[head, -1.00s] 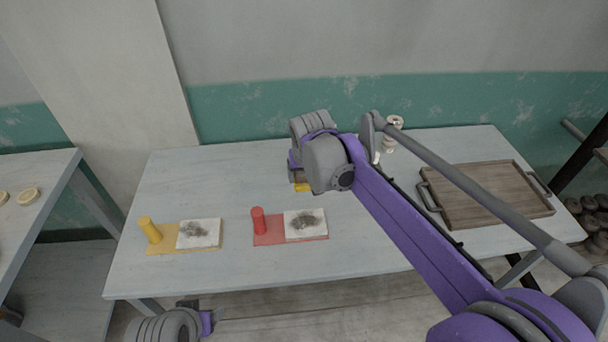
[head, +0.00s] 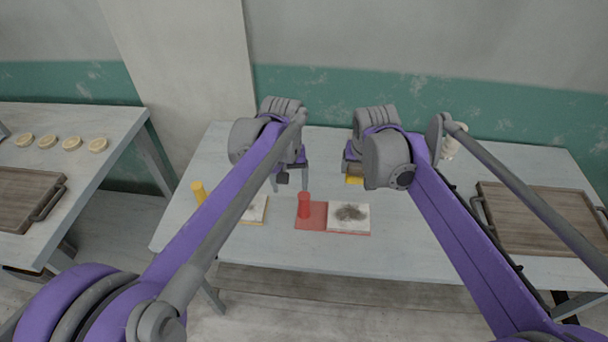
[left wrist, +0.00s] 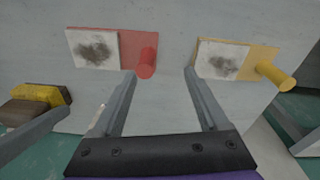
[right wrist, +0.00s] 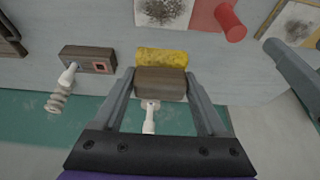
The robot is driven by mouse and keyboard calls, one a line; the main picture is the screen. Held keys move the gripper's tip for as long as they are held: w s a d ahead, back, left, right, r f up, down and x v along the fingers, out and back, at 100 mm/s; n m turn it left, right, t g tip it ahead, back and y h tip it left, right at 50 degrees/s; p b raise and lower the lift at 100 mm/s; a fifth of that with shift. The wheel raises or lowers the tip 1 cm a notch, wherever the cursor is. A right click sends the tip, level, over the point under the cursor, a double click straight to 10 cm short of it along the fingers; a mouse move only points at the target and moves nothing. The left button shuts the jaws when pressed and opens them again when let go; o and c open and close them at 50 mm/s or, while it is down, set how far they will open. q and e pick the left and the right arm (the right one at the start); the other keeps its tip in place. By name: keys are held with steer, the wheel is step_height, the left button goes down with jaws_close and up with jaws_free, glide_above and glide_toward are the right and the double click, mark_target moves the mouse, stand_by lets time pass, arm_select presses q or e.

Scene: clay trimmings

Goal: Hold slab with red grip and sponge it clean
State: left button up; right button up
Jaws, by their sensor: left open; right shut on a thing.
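The red grip (head: 304,205) is an upright red cylinder on a red base, beside a white slab (head: 349,214) with a dark smudge. They also show in the left wrist view, the grip (left wrist: 147,62) and slab (left wrist: 94,50). My left gripper (head: 290,186) is open and empty above the table, behind the red grip; its fingers point between the red and yellow sets. My right gripper (right wrist: 160,72) is shut on a brown-backed yellow sponge (right wrist: 161,56), held behind the smudged slab, apart from it. The sponge also shows in the head view (head: 354,180).
A yellow grip (head: 198,191) with another smudged slab (head: 254,210) stands left, partly hidden by my left arm. A wooden tray (head: 540,218) lies right. A brown block (right wrist: 88,60) and white ridged thing (right wrist: 60,90) are near the back edge. A side table stands left.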

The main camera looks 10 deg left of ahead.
arm_select(q)
glide_above(304, 203)
steer(key=w, duration=0.1)
steer(key=shift+a+f+g, duration=0.35)
steer(key=shift+f+g, duration=0.05)
steer(key=shift+f, duration=0.45)
steer(key=shift+w+d+f, duration=0.25)
steer(key=shift+w+f, duration=0.05)
steer(key=shift+w, duration=0.05)
step_height(304, 203, down, 12)
steer(key=shift+r, duration=0.1)
jaws_close()
